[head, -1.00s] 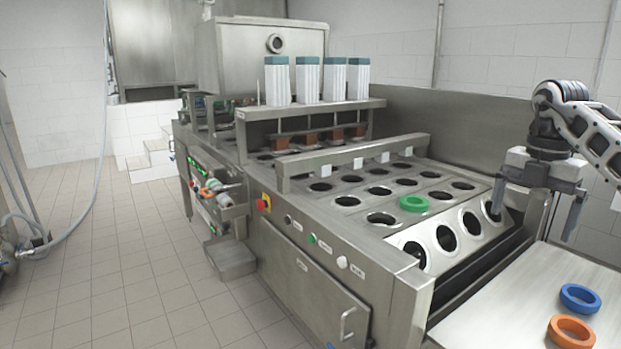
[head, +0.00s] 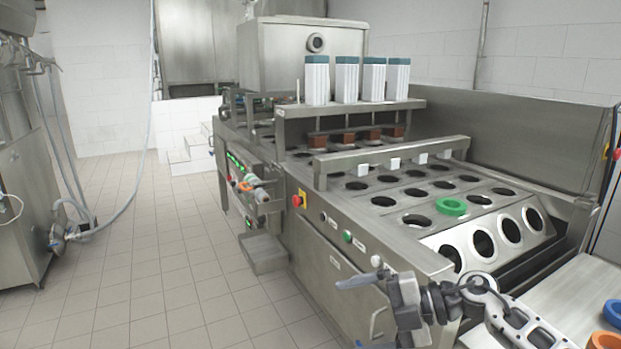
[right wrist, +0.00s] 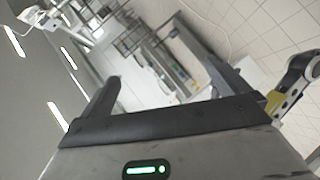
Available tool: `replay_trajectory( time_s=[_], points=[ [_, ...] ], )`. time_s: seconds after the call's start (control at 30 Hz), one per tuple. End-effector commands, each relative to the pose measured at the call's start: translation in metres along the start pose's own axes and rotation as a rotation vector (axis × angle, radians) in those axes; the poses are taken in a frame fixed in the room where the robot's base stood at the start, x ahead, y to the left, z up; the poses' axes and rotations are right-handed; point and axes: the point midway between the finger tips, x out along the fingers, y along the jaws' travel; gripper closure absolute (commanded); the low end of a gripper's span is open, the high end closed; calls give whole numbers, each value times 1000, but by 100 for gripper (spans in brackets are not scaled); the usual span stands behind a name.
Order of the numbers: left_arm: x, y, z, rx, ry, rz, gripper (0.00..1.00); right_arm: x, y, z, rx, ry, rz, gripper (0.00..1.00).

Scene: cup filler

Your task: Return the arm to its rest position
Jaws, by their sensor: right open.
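My right arm (head: 495,305) comes in from the lower right in the head view. Its gripper (head: 352,312) is low in front of the machine's front panel, pointing left, over the floor side. In the right wrist view the gripper (right wrist: 145,55) shows two dark fingers spread apart with nothing between them. My left gripper is not in view.
The steel cup filler (head: 330,235) with its holed plate stands close behind the gripper. At the right a side table (head: 560,300) bears a blue ring (head: 612,313) and an orange ring (head: 606,341), both partly cut off. Tiled floor (head: 170,270) is open at the left.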

Motion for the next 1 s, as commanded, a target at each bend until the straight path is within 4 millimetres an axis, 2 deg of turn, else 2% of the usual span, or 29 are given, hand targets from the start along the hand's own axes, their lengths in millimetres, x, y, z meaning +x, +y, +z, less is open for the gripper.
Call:
replay_trajectory(
  time_s=[0.03, 0.1, 0.17, 0.23, 0.33, 0.37, 0.4, 0.47, 0.5, 0.6, 0.7, 0.83, 1.0],
  points=[
    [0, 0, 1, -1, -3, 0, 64, 21, -4, -18, 57, 27, 156, 0],
    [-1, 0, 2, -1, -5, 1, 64, 35, -4, -33, 152, 15, 364, 0],
    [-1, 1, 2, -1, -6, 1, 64, 37, -8, -40, 258, -28, 527, 0],
    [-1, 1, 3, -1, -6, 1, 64, 34, -20, -41, 410, -107, 691, 0],
    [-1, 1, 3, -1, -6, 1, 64, 20, -58, -38, 666, -270, 863, 0],
    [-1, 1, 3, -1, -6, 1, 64, 15, -74, -37, 751, -326, 898, 0],
    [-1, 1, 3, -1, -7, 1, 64, 9, -98, -38, 867, -405, 931, 0],
    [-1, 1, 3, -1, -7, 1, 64, 0, -138, -43, 1042, -525, 954, 0],
    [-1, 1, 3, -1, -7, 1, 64, -5, -165, -50, 1153, -598, 952, 0],
    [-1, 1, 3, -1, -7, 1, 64, -14, -220, -71, 1375, -737, 913, 0],
    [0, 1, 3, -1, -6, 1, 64, -18, -258, -93, 1527, -823, 859, 0],
    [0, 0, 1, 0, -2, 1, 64, -20, -281, -111, 1626, -874, 812, 0],
    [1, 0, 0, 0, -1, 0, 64, -20, -284, -113, 1641, -880, 805, 0]
  ],
)
